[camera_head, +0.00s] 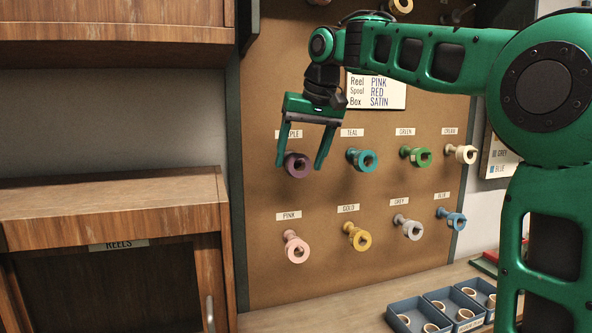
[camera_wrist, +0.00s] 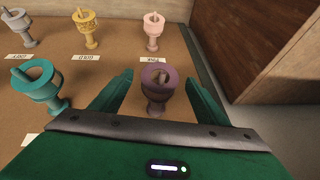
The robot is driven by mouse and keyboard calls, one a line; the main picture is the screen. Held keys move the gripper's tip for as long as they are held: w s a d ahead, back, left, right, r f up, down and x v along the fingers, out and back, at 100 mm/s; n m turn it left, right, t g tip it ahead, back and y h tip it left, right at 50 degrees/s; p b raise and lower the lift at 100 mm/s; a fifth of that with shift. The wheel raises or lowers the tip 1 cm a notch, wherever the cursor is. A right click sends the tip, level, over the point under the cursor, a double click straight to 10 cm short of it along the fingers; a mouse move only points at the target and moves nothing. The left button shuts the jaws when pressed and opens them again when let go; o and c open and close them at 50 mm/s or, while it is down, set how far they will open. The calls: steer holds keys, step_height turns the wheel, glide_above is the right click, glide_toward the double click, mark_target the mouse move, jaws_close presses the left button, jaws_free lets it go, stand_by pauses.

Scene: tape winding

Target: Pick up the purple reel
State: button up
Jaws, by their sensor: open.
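The purple reel (camera_head: 297,165) sits on a peg on the brown board, in the upper row at the left, under a label partly hidden by my gripper. My gripper (camera_head: 302,166) is open, with one finger on each side of the purple reel in the head view. In the wrist view the purple reel (camera_wrist: 158,82) stands between the two open fingers (camera_wrist: 160,85), nearer the right one. I see a gap on its left side; I cannot tell whether the right finger touches it.
The teal reel (camera_head: 361,160) is the nearest neighbour, right of the purple one. Green, cream, pink (camera_head: 296,247), gold, grey and blue reels hang around on labelled pegs. A wooden cabinet (camera_head: 110,210) stands at the left. Blue boxes (camera_head: 420,314) with rings lie on the counter below.

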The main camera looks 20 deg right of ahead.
steer(key=shift+w+f, duration=0.15)
steer(key=shift+f, duration=0.2)
steer(key=c, duration=1.1)
steer(key=shift+r, duration=0.1)
